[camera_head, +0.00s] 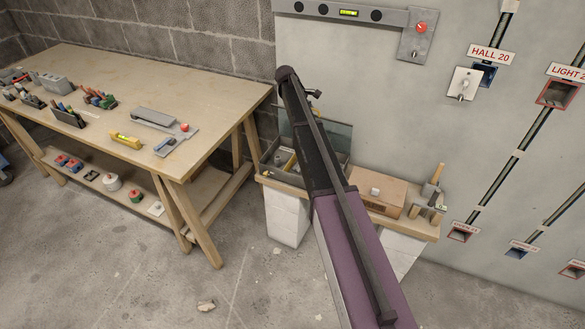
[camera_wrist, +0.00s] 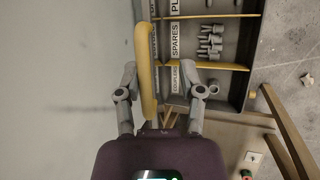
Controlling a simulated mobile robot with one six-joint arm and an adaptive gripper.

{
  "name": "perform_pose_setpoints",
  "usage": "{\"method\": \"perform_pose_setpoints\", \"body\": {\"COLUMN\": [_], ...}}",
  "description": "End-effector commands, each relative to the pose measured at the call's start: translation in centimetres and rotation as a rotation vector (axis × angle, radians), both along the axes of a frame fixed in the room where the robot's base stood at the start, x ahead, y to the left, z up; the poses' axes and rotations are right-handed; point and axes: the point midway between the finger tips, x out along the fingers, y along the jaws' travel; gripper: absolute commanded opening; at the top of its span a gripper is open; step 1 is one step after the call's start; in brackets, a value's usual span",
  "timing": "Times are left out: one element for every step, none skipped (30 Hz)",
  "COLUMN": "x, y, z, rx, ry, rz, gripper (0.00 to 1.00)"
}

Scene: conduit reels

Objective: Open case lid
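The grey case (camera_head: 271,172) stands on a low wooden bench, partly hidden behind my arm. A dark, see-through panel, apparently its lid, stands raised at the back (camera_head: 338,133). In the wrist view the case interior (camera_wrist: 240,85) shows labelled compartments, "SPARES" and "COUPLERS" among them, with grey fittings and yellow dividers. A long yellow bar (camera_wrist: 145,70), perhaps the lid's handle, runs along the case's left side. My gripper (camera_wrist: 163,80) is open, with the bar's end between its fingers, nearer the left one. I cannot tell whether it touches.
A wooden box (camera_head: 378,194) and a wooden-handled tool (camera_head: 432,190) sit right of the case. The grey wall with conduit tracks and the "HALL 20" sign (camera_head: 491,55) is close behind. A large workbench (camera_head: 130,95) with tools stands left. Floor in front is mostly clear.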

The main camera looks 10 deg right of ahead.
Motion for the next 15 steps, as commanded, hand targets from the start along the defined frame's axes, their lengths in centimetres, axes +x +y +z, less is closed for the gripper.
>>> {"method": "perform_pose_setpoints", "body": {"x": [-0.6, -0.8, -1.1, -1.4, -1.7, -2.1, -2.4, -2.7, -3.1, -3.5, -3.8, -4.2, -4.4, -4.7, -5.0], "y": [0.3, 0.5, 0.7, 0.9, 1.1, 1.4, 1.6, 1.9, 2.2, 2.4, 2.6, 2.8, 3.0, 3.2, 3.4], "z": [-0.3, -0.5, -0.7, -0.8, -1.0, -1.2, -1.4, -1.6, -1.9, -2.1, -2.4, -2.7, -2.9, -3.1, -3.3], "rx": [0.000, 0.000, 0.000, 0.000, 0.000, 0.001, 0.000, 0.000, 0.000, -0.003, -0.004, -0.008, -0.014, -0.020, -0.028], "ry": [0.000, 0.000, 0.000, 0.000, 0.000, 0.000, -0.001, -0.001, -0.001, -0.003, -0.005, -0.011, -0.019, -0.026, -0.035], "rz": [0.000, 0.000, 0.000, 0.000, 0.001, 0.001, 0.002, 0.002, 0.002, 0.001, 0.002, 0.001, 0.000, 0.000, 0.001], "gripper": [0.50, 0.50, 0.50, 0.50, 0.50, 0.50, 0.50, 0.50, 0.50, 0.50, 0.50, 0.50, 0.50, 0.50, 0.50]}}
